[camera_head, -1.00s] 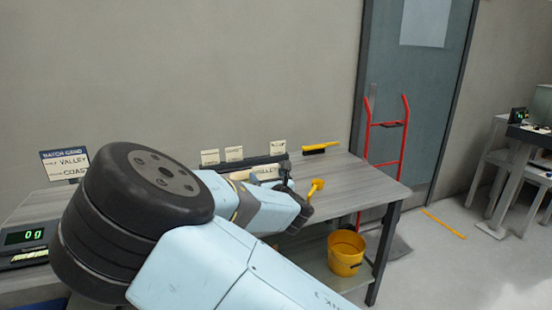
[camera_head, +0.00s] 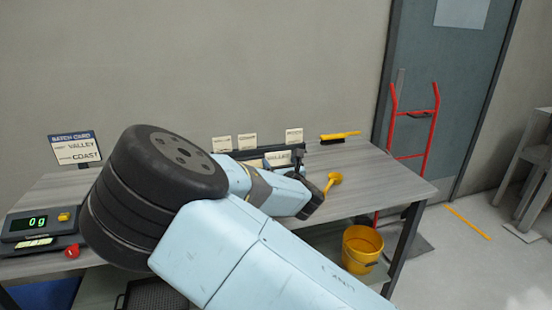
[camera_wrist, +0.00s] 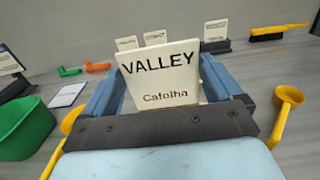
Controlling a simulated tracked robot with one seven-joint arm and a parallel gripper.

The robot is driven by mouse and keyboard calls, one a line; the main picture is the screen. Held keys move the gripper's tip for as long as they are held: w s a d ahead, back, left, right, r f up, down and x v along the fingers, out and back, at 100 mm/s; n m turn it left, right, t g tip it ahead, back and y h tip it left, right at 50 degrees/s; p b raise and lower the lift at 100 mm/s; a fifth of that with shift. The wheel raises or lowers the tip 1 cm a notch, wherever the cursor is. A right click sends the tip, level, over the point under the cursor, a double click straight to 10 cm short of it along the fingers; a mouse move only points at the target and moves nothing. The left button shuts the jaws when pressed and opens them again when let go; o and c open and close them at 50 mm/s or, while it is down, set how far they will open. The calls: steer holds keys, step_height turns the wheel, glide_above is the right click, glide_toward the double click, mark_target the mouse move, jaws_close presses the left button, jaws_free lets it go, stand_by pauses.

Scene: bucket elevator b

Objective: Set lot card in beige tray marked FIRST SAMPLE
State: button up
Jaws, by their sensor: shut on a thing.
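My gripper (camera_wrist: 160,90) is shut on a white card (camera_wrist: 165,75) printed "VALLEY" and "Cafolha", held upright and tilted slightly between its blue fingers. The same card (camera_head: 279,158) shows small in the head view, in front of the row of cards on the bench, partly hidden by my arm. My fingertips are mostly hidden there. No beige tray marked FIRST SAMPLE can be made out in either view.
Several white cards (camera_wrist: 155,37) stand behind the held card. A yellow brush (camera_head: 340,136) and yellow scoop (camera_wrist: 288,98) lie right. A green bin (camera_wrist: 20,128) shows left. A scale (camera_head: 38,228) reading 0 g and a batch card board (camera_head: 75,149) stand on the bench's left.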

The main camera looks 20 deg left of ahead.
steer(key=shift+d+f, duration=0.1)
steer(key=shift+f, duration=3.95)
steer(key=o, duration=0.6)
steer(key=shift+r, duration=3.55)
steer(key=shift+w, duration=0.1)
